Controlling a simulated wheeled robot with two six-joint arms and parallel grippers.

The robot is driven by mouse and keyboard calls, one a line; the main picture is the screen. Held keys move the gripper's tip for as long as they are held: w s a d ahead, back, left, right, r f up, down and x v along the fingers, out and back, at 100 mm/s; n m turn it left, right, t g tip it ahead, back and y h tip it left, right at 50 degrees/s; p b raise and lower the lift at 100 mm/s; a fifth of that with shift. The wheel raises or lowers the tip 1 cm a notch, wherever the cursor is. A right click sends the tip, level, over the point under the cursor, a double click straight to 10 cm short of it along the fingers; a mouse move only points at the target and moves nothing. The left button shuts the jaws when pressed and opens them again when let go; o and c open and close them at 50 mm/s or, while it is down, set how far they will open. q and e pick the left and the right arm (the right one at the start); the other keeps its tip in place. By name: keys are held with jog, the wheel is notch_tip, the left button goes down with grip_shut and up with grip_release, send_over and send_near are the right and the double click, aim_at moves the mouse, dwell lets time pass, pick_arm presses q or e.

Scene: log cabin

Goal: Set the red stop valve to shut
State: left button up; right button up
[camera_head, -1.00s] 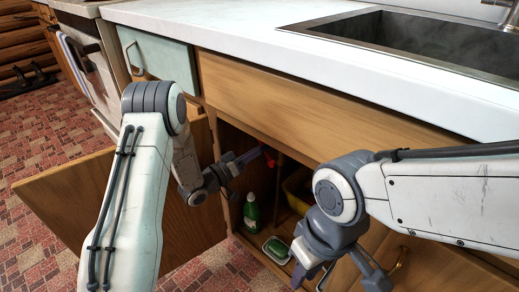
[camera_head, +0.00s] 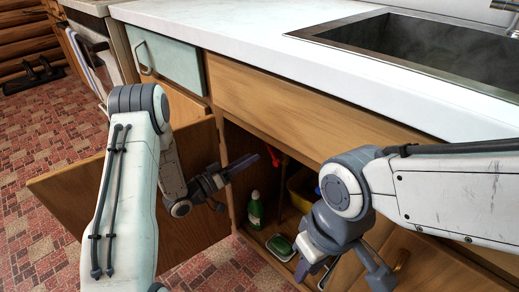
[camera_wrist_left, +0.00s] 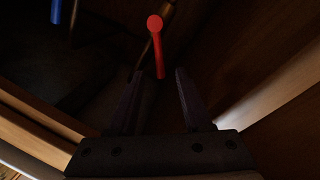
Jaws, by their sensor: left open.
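The red stop valve (camera_head: 275,155) shows as a small red piece inside the open sink cabinet. In the left wrist view its red handle (camera_wrist_left: 158,50) has a round end at the top and a straight lever pointing down. My left gripper (camera_head: 240,180) is open and empty at the cabinet opening, to the left of the valve. In the left wrist view its fingers (camera_wrist_left: 160,75) stand apart, with the lever's lower end lined up between their tips; I cannot tell the depth gap. My right gripper (camera_head: 340,275) hangs in front of the cabinet with its fingers spread.
A yellow container (camera_head: 300,187) is further right. The open cabinet door (camera_head: 80,190) is at left. A blue handle (camera_wrist_left: 56,11) shows in the left wrist view. The counter (camera_head: 250,40) overhangs above.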

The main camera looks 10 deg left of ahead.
pick_arm(q)
jog(key=v, duration=0.4)
jog(key=shift+p, duration=0.3)
jog(key=shift+c, duration=0.2)
